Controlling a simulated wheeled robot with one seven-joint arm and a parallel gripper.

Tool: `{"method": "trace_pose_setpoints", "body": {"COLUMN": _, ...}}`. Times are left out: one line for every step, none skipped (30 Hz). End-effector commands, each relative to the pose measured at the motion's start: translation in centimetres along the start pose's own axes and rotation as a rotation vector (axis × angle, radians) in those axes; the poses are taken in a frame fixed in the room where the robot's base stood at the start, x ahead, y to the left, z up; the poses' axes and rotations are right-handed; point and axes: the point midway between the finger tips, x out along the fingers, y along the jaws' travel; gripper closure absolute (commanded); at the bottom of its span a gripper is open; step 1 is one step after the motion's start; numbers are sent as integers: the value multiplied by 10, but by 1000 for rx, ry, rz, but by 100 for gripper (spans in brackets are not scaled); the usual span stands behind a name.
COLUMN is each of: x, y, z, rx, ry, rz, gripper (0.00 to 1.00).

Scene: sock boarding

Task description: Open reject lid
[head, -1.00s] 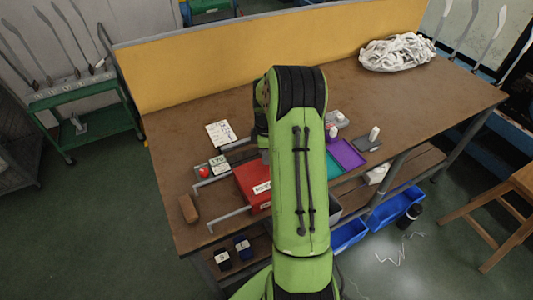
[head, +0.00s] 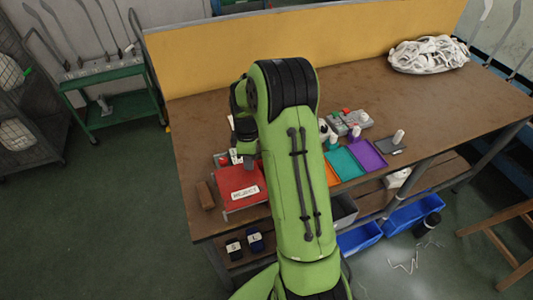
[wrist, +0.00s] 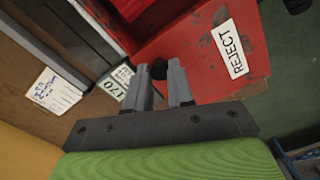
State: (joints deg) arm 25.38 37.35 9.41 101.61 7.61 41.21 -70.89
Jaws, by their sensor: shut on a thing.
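The red reject lid (head: 238,182) is at the front left of the bench in the head view, beside my arm. Its white REJECT label (wrist: 230,48) shows clearly in the wrist view, on the red face to the right. My gripper (wrist: 162,72) is shut on a small dark knob (wrist: 158,68) beside the red face. In the head view my arm hides the right part of the red box and the fingertips. I cannot tell from these views how far the lid is raised.
A brown block (head: 206,195) lies left of the red box. Teal (head: 344,164) and purple (head: 367,154) trays lie right of my arm. White fabric (head: 429,54) is piled at the back right. A printed card (wrist: 55,92) lies on the bench.

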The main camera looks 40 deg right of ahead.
Motion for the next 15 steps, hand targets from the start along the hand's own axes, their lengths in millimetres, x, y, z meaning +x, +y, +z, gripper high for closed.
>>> {"method": "trace_pose_setpoints", "body": {"x": -1, "y": -1, "z": -4, "rx": -1, "ry": 2, "rz": 4, "gripper": 100}}
{"method": "trace_pose_setpoints", "body": {"x": -1, "y": -1, "z": -4, "rx": -1, "ry": 2, "rz": 4, "gripper": 100}}
{"method": "trace_pose_setpoints", "body": {"x": -1, "y": -1, "z": -5, "rx": 0, "ry": 2, "rz": 4, "gripper": 100}}
{"method": "trace_pose_setpoints", "body": {"x": -1, "y": -1, "z": -5, "rx": 0, "ry": 3, "rz": 4, "gripper": 100}}
{"method": "trace_pose_setpoints", "body": {"x": -1, "y": -1, "z": -5, "rx": 1, "ry": 3, "rz": 4, "gripper": 100}}
{"method": "trace_pose_setpoints", "body": {"x": -1, "y": -1, "z": -5, "rx": 1, "ry": 3, "rz": 4, "gripper": 100}}
{"method": "trace_pose_setpoints", "body": {"x": -1, "y": -1, "z": -5, "rx": 1, "ry": 3, "rz": 4, "gripper": 100}}
{"method": "trace_pose_setpoints", "body": {"x": -1, "y": -1, "z": -5, "rx": 0, "ry": 3, "rz": 4, "gripper": 100}}
{"method": "trace_pose_setpoints", "body": {"x": -1, "y": -1, "z": -5, "rx": 0, "ry": 3, "rz": 4, "gripper": 100}}
{"method": "trace_pose_setpoints", "body": {"x": -1, "y": -1, "z": -4, "rx": 0, "ry": 3, "rz": 4, "gripper": 100}}
{"method": "trace_pose_setpoints", "body": {"x": -1, "y": -1, "z": -4, "rx": 0, "ry": 3, "rz": 4, "gripper": 75}}
{"method": "trace_pose_setpoints", "body": {"x": -1, "y": -1, "z": -4, "rx": 0, "ry": 3, "rz": 4, "gripper": 68}}
{"method": "trace_pose_setpoints", "body": {"x": -1, "y": -1, "z": -4, "rx": 0, "ry": 3, "rz": 4, "gripper": 64}}
{"method": "trace_pose_setpoints", "body": {"x": -1, "y": -1, "z": -4, "rx": 0, "ry": 3, "rz": 4, "gripper": 59}}
{"method": "trace_pose_setpoints", "body": {"x": -1, "y": -1, "z": -4, "rx": 0, "ry": 2, "rz": 3, "gripper": 53}}
